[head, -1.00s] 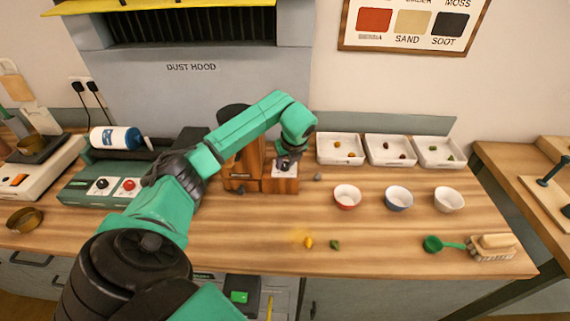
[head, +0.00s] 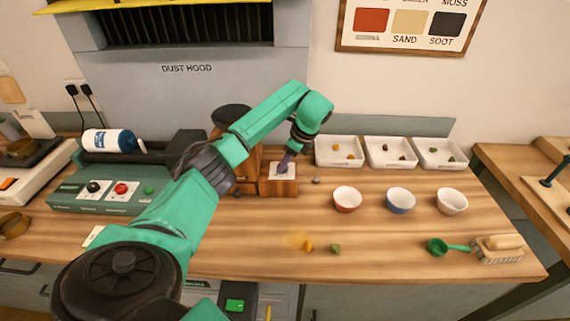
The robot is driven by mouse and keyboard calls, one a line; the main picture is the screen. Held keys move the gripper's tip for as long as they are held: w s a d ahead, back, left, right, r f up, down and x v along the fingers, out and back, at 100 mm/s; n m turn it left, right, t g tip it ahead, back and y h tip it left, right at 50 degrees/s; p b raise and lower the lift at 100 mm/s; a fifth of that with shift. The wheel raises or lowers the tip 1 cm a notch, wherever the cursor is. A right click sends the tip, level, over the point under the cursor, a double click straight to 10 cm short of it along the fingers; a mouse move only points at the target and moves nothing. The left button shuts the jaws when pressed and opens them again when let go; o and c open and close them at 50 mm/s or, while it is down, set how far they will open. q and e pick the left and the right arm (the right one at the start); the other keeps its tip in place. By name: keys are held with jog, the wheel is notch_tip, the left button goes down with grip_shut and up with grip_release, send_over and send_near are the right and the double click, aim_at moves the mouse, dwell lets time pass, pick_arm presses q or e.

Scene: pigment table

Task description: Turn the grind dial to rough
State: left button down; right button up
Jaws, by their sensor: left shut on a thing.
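The wooden grinder (head: 279,188) stands at the middle back of the table, with a small white dial plate (head: 291,174) on top of its front block. My left gripper (head: 285,165) reaches down onto this plate from the upper right, tilted. It is shut on the grind dial at the plate. The fingers cover the dial, so its pointer and setting cannot be read. My right gripper is not in view.
A green roller machine (head: 70,197) with a blue-white jar (head: 110,140) stands at left. White trays (head: 338,158) line the back right. In front are a red bowl (head: 347,199), blue bowl (head: 400,200), white bowl (head: 452,201), green scoop (head: 437,247) and brush (head: 498,250).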

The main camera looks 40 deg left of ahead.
aim_at(291, 172)
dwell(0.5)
pick_arm(q)
jog(key=shift+c, duration=2.4)
grip_release()
jog(key=shift+a+f, duration=0.1)
jog(key=shift+w+d+r, duration=0.1)
jog(key=shift+d+r, duration=0.15)
jog(key=shift+r, duration=0.3)
jog(key=v, duration=0.4)
jog(key=shift+r, duration=0.15)
jog(key=s+p+v, duration=0.1)
jog(key=p+v, duration=0.2)
jog(key=v, duration=0.6)
jog(key=shift+w, duration=0.5)
